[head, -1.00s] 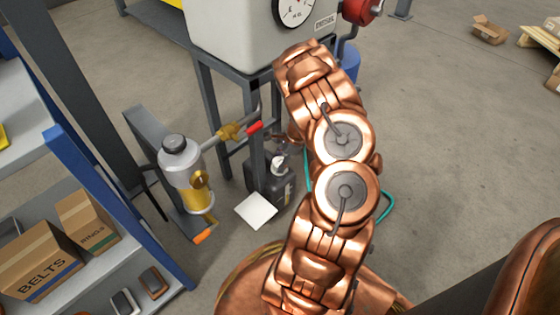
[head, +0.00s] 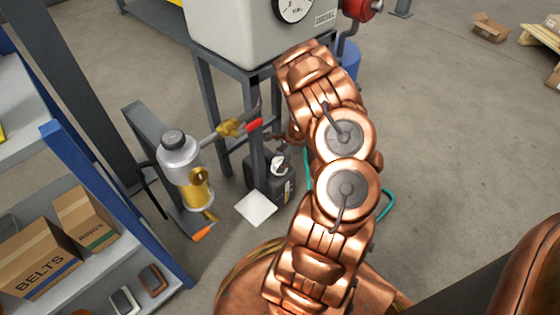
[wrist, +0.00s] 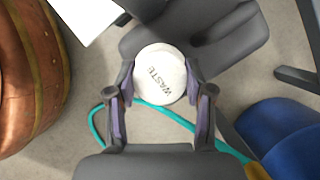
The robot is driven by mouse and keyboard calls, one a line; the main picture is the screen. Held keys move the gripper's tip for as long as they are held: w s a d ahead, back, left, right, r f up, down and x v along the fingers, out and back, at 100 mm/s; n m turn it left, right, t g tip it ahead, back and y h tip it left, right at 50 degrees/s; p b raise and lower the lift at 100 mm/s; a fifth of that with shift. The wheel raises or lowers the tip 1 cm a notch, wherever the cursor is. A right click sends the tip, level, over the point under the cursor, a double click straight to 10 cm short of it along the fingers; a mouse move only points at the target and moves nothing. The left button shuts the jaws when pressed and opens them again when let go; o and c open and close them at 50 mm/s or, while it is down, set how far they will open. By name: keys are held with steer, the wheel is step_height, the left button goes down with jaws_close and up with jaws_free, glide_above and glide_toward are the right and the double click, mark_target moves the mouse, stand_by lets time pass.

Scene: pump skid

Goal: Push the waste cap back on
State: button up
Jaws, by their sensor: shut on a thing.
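A round white cap marked WASTE (wrist: 160,74) sits between the fingers of my gripper (wrist: 160,84) in the wrist view. The fingers are shut on its sides. Under and beyond the cap is the dark grey waste can (wrist: 232,38). In the head view the can (head: 262,182) stands on the floor beside the skid's leg. A small white patch shows at the can's top there, too small to tell what it is. The cap hides whatever is below it, so I cannot tell whether it touches the can's neck. My arm hides part of the can's surroundings in the head view.
A white sheet (head: 256,208) lies on the floor in front of the can. The grey skid frame (head: 207,95) and a red-handled valve (head: 240,127) are close by. A teal hose (wrist: 97,122) runs on the floor. A blue drum (wrist: 285,140) stands at right in the wrist view.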

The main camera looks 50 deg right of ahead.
steer(key=o, duration=1.4)
steer(key=shift+c, duration=0.2)
steer(key=shift+r, duration=0.1)
steer(key=v, duration=1.2)
